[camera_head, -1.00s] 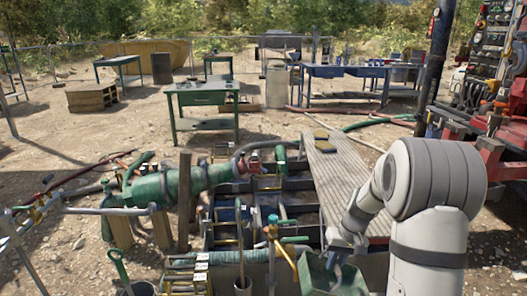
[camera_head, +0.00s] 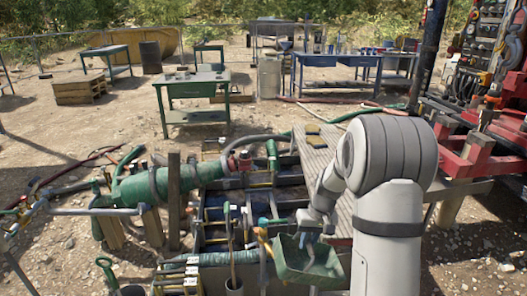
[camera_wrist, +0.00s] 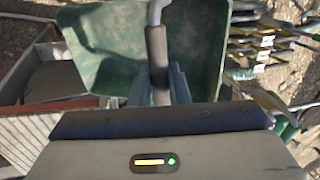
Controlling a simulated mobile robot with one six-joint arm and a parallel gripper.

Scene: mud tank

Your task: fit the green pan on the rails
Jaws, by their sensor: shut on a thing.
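The green pan (camera_head: 300,265) is an open, box-shaped tray with sloping walls, held at the front of the tank, right of centre in the head view. My gripper (camera_head: 306,238) is shut on its upright handle. In the wrist view the pan (camera_wrist: 95,45) fills the upper middle, with the dark-sleeved handle (camera_wrist: 157,55) between the fingers of my gripper (camera_wrist: 158,85). The tank (camera_head: 255,205), with dark bars across its opening, lies behind and left of the pan. I cannot tell which bars are the rails.
A wooden plank deck (camera_head: 320,155) runs along the tank's right side, close to my arm. A large green pump body (camera_head: 165,183) lies left of the tank. A shovel handle (camera_head: 229,235) stands upright in a bucket left of the pan. A green table (camera_head: 190,85) stands farther back.

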